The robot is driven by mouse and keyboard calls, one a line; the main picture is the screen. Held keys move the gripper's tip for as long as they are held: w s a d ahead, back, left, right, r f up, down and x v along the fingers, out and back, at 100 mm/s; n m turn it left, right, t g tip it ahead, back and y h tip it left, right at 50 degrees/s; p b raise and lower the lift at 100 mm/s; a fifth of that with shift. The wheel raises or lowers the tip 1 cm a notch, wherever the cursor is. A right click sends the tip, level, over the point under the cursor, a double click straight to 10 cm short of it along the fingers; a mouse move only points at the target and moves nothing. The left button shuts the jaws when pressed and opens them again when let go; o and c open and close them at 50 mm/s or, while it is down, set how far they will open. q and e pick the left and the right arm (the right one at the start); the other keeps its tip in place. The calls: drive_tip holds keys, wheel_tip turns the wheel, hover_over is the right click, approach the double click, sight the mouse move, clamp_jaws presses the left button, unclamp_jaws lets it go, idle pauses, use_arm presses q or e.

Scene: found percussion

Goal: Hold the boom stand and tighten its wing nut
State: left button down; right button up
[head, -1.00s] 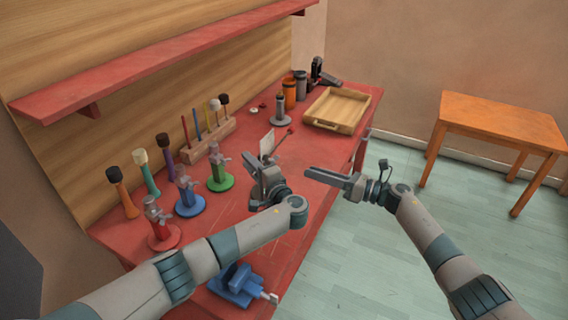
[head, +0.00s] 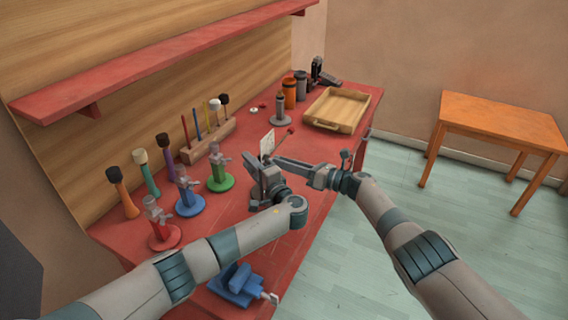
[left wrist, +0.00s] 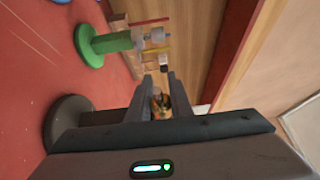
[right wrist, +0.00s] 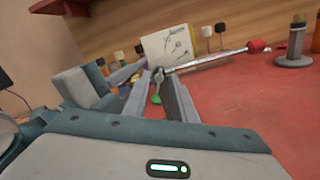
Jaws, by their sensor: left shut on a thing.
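The boom stand stands on the red bench; its white card (head: 267,143) and thin rod with a red tip (head: 291,129) show beyond my grippers. The card (right wrist: 168,46) and rod (right wrist: 215,61) also show in the right wrist view. My left gripper (head: 259,163) is shut on the stand; its dark round base (left wrist: 60,122) shows in the left wrist view, and a brass-coloured part (left wrist: 160,104) sits between the fingers. My right gripper (head: 277,161) is open, its fingers close to the stand. A small dark part (right wrist: 158,76) shows between them; I cannot tell whether it is the wing nut.
Red (head: 164,236), blue (head: 189,204) and green (head: 221,182) stands are on the left, before several mallets. A blue vise (head: 238,284) is at the near edge. A wooden tray (head: 337,110) and canisters (head: 289,92) are at the back. Open floor lies right.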

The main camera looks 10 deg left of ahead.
drive_tip(key=shift+a, duration=0.15)
clamp_jaws()
drive_tip(key=shift+m, duration=0.4)
drive_tip(key=m, duration=1.1)
drive_tip(key=shift+w+f, duration=0.1)
drive_tip(key=shift+f, duration=0.1)
drive_tip(key=shift+m, duration=0.3)
idle(0.4)
